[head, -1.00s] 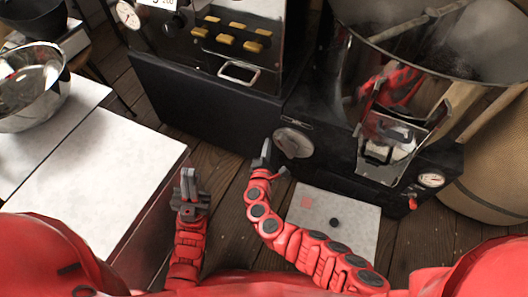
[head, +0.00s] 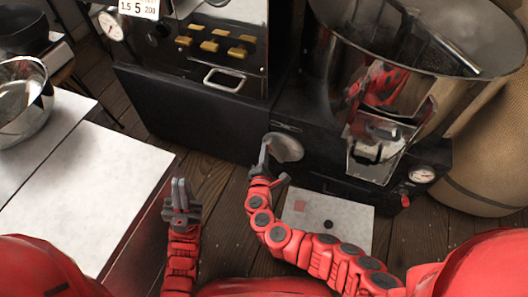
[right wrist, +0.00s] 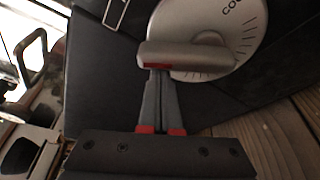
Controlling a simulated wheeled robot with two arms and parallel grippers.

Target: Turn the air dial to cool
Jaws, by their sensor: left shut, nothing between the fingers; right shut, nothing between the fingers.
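The air dial (head: 288,147) is a round silver disc on the front of the dark roaster base in the head view. In the right wrist view the dial (right wrist: 250,35) shows tick marks and partly cut-off lettering starting "COO". A grey bar handle (right wrist: 195,55) with a red mark near its left end crosses it. My right gripper (head: 265,153) is shut and empty at the dial's left side. In the right wrist view its fingertips (right wrist: 158,72) are at the bar's lower edge by the red mark; contact is unclear. My left gripper (head: 181,188) is shut and empty, away from the dial.
A white table (head: 85,190) with a metal bowl (head: 22,100) stands at left. The roaster drum (head: 400,40) and its chute (head: 375,160) are right of the dial. A pale panel (head: 350,215) lies on the wooden floor below. A sack (head: 490,160) stands at far right.

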